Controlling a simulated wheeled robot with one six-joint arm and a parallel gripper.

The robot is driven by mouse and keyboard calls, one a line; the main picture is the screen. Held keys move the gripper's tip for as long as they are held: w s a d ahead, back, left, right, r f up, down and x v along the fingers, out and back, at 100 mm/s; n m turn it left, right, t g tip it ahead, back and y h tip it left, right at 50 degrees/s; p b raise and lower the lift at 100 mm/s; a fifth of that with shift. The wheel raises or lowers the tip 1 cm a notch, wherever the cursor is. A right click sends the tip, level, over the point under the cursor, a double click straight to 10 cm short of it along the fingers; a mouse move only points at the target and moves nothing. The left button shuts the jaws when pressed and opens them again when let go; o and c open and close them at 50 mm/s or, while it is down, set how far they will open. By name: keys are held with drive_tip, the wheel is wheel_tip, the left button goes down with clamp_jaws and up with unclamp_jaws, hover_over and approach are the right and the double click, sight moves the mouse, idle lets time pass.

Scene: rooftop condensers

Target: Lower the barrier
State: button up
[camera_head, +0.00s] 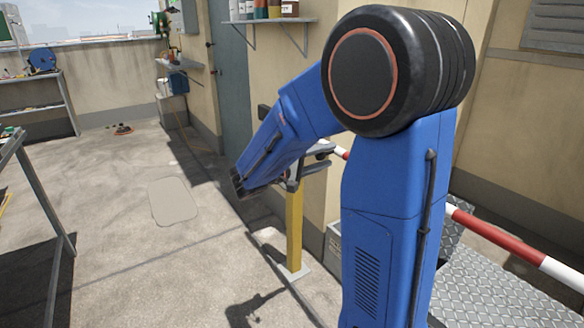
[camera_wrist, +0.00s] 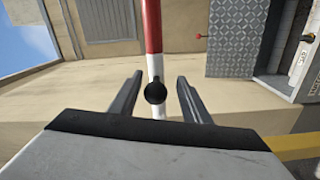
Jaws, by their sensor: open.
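The barrier is a pole banded red and white. In the head view its right part (camera_head: 500,240) slopes down to the right behind my arm, and a short piece shows left of my arm. In the wrist view the pole (camera_wrist: 153,35) runs up the picture, with a round black knob (camera_wrist: 155,92) on it. My gripper (camera_wrist: 160,77) is open, its two fingers on either side of the knob with gaps showing; I cannot tell how far they reach past it. A yellow post (camera_head: 295,232) stands below the gripper area in the head view; its top is partly hidden.
A tread-plate surface (camera_head: 480,285) lies below the pole at right. A wall shelf (camera_head: 270,20) holds several containers near a grey door (camera_head: 230,80). A metal table frame (camera_head: 45,205) stands at left. The concrete floor between is mostly clear.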

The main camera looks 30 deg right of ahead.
drive_tip(key=a, duration=1.3)
drive_tip(key=shift+s, duration=0.25)
drive_tip(key=s+d+f+g+y, duration=0.1)
drive_tip(key=s+f+y, duration=0.3)
drive_tip(key=s, duration=0.4)
drive_tip(key=s+d+f+g+y, duration=0.1)
drive_tip(key=s+d+f+y, duration=0.15)
drive_tip(key=s+y, duration=0.4)
drive_tip(key=s+a+f+n+t+y, duration=0.2)
drive_tip(key=s+a+t+y, duration=0.4)
drive_tip(key=a, duration=0.6)
drive_tip(key=shift+s+a+f+y, duration=0.2)
drive_tip(key=shift+s+f+y, duration=0.15)
drive_tip(key=shift+s+y, duration=0.65)
drive_tip(key=shift+s+h, duration=0.25)
